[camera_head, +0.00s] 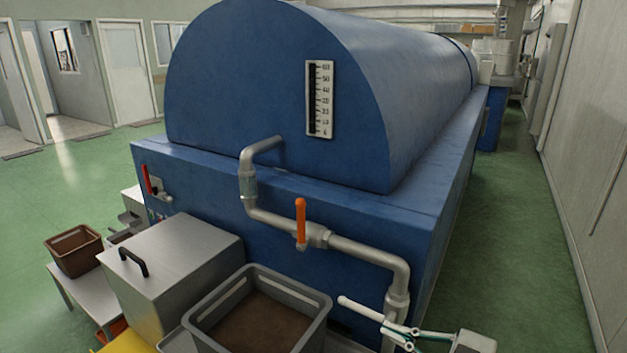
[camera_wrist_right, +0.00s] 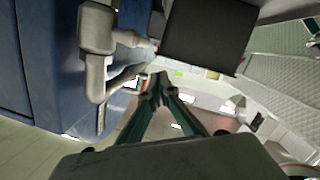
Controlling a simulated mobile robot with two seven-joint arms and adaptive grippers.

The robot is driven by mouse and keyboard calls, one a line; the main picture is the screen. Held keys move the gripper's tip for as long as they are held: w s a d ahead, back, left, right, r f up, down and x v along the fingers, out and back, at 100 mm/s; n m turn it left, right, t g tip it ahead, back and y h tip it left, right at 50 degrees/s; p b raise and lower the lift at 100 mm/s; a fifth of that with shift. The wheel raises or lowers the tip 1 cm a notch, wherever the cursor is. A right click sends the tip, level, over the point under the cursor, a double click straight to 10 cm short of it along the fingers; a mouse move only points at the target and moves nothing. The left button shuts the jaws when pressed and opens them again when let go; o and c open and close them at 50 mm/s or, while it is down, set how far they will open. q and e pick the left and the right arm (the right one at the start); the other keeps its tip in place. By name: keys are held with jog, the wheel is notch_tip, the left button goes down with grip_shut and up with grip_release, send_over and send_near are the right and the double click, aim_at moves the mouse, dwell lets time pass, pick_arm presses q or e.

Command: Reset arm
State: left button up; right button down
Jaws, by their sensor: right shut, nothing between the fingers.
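My right gripper (camera_head: 392,330) comes in at the bottom right of the head view, beside the lower end of the grey pipe (camera_head: 352,246). Its fingers are shut and empty. In the right wrist view the fingertips (camera_wrist_right: 158,82) meet in the middle of the picture with nothing between them. A pale lever (camera_head: 358,309) shows right by the fingertips in the head view; I cannot tell whether they touch. My left gripper is not in view.
A big blue machine (camera_head: 270,70) with a gauge (camera_head: 319,98) fills the middle. An orange valve handle (camera_head: 301,220) stands upright on the pipe. A grey crate (camera_head: 318,316), a steel box (camera_head: 190,262) and a brown crate (camera_head: 75,262) are in front. Green floor (camera_head: 520,230) is free at right.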

jog(key=s+a+f+m+t+h, duration=0.1)
jog(key=s+f+m+h, duration=0.15)
jog(key=f, duration=0.45)
jog(key=s+a+f+m+t+h, duration=0.15)
jog(key=f+m, duration=0.25)
jog(key=f, duration=0.4)
jog(key=s+d+f+m+g+h, duration=0.2)
jog(key=s+d+f+m+h, duration=0.2)
jog(key=s+f, duration=0.6)
notch_tip(320, 180, down, 3)
jog(key=shift+d+r+g+h, duration=0.2)
jog(key=shift+d+g+h, duration=0.15)
jog(key=shift+h, duration=0.35)
jog(key=shift+s, duration=0.1)
